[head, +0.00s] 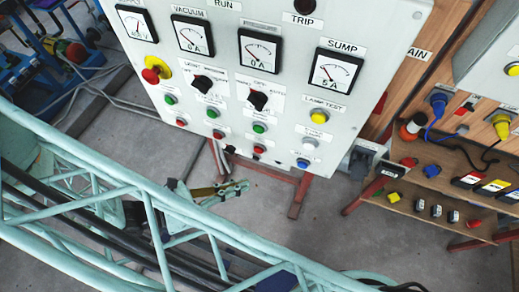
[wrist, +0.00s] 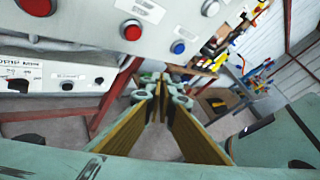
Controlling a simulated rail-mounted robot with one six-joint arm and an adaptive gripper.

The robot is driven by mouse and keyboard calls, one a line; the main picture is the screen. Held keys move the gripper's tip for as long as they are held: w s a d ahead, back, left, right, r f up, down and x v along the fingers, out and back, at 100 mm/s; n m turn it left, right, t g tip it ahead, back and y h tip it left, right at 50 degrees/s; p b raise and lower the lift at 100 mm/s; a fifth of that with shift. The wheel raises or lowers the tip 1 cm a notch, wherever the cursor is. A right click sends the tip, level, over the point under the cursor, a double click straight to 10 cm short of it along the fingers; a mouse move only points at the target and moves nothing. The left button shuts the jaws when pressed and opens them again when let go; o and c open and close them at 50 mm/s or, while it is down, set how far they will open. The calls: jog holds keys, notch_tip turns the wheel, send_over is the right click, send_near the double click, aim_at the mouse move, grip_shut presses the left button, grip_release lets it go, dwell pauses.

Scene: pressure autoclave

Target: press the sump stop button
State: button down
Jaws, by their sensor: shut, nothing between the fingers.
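The grey-white control panel (head: 150,50) fills the upper middle of the head view, with red, green, yellow, white and blue buttons. The lower right red button (head: 259,148) sits beneath a green one, left of the blue button (head: 302,163). In the wrist view a red button (wrist: 131,30) sits under a label ending in "STOP"; the first word is too blurred to read surely. My gripper (head: 243,186) shows below the panel's lower edge in the head view. In the wrist view my gripper (wrist: 160,88) is shut and empty, apart from the red button, which is above its tips.
A wooden shelf (head: 440,190) with plugs and small coloured parts stands right of the panel. Red metal legs (head: 298,195) stand under the panel. Another grey box (wrist: 60,75) with buttons is at left in the wrist view. Grey floor (head: 330,235) is open below.

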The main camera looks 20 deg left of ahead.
jog(key=shift+w, duration=0.15)
dwell(0.3)
jog(key=w, duration=0.8)
jog(key=shift+w, duration=0.25)
jog(key=shift+w+b, duration=0.35)
jog(key=shift+w, duration=0.55)
dwell(2.9)
jog(key=shift+s, duration=0.85)
jog(key=shift+s, duration=0.2)
dwell(0.4)
jog(key=shift+s+b, duration=0.3)
jog(key=shift+s, duration=2.05)
